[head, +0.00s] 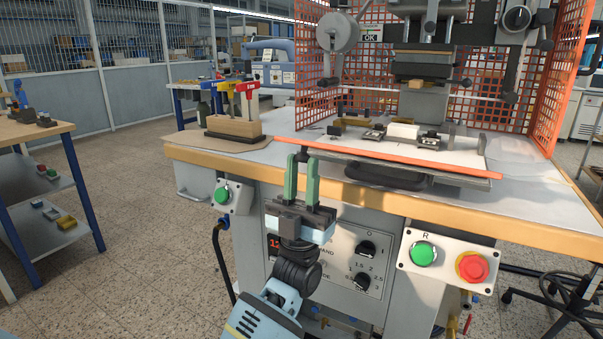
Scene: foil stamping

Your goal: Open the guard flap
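The foil stamping press has orange mesh guards (370,60) at its left, back and right sides. A long orange bar (390,157) runs across the front of the press bed, sloping down to the right, with a black handle-like loop (385,178) below it. I cannot tell for sure whether this bar is the edge of the guard flap; no mesh panel closes the front. My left gripper (302,162) has green fingers, apart with nothing seen between them. It is in front of the table edge, just below the bar's left end; contact is unclear. My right gripper is not in view.
A wooden block with coloured-handled tools (233,128) stands on the table's left. Green buttons (222,195) (423,253) and a red stop button (472,266) sit on the front. Small fixtures (402,133) lie on the bed.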

